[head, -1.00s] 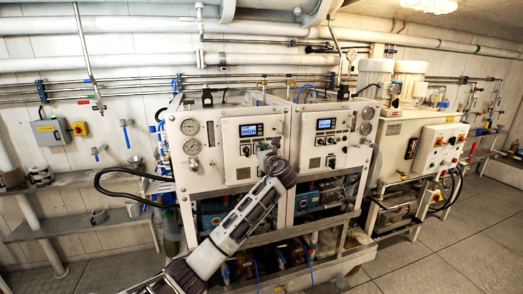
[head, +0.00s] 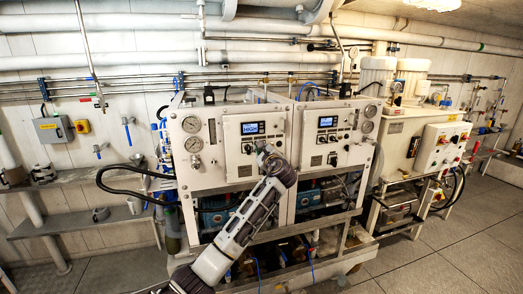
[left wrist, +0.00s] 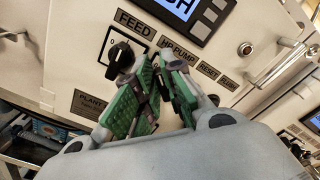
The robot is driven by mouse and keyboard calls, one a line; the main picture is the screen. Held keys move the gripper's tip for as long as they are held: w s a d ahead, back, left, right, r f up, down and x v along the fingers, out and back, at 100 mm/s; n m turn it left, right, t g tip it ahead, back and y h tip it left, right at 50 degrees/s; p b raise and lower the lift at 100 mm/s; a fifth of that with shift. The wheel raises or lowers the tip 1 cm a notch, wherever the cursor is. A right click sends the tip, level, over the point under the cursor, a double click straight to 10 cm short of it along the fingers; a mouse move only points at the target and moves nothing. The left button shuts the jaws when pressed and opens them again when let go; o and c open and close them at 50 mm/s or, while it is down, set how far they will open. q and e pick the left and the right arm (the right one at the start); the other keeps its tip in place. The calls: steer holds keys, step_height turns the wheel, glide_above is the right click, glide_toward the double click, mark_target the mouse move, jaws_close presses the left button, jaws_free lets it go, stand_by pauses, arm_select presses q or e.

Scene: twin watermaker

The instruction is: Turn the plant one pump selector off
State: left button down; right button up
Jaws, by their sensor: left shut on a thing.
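The left cream control panel (head: 231,160) has a lit display (head: 252,129), and my left gripper (head: 262,148) is up against the panel just below it. In the left wrist view, the green-padded fingers of my left gripper (left wrist: 163,68) are shut on a selector under the "HP PUMP" label (left wrist: 179,53). The fingers hide most of that selector, so its setting cannot be read. The black "FEED" selector (left wrist: 121,57) is just left of the fingers, outside them. A "PLANT" plate (left wrist: 90,105) is at lower left, its number unclear. My right gripper is not in view.
A similar second panel (head: 342,150) stands to the right, with its own display (head: 327,122). Gauges (head: 193,145) are on the left side. A black hose (head: 110,187) loops out at left. Bare floor (head: 450,250) lies at right.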

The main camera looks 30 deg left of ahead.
arm_select(q)
steer(key=shift+f+n+b, duration=0.2)
steer(key=shift+n+b, duration=0.15)
steer(key=shift+n, duration=0.85)
steer(key=c, duration=1.5)
jaws_free()
steer(key=shift+r, duration=0.1)
steer(key=shift+v, duration=6)
steer(key=shift+s+a, duration=0.1)
steer(key=shift+s, duration=0.05)
steer(key=shift+n, duration=0.3)
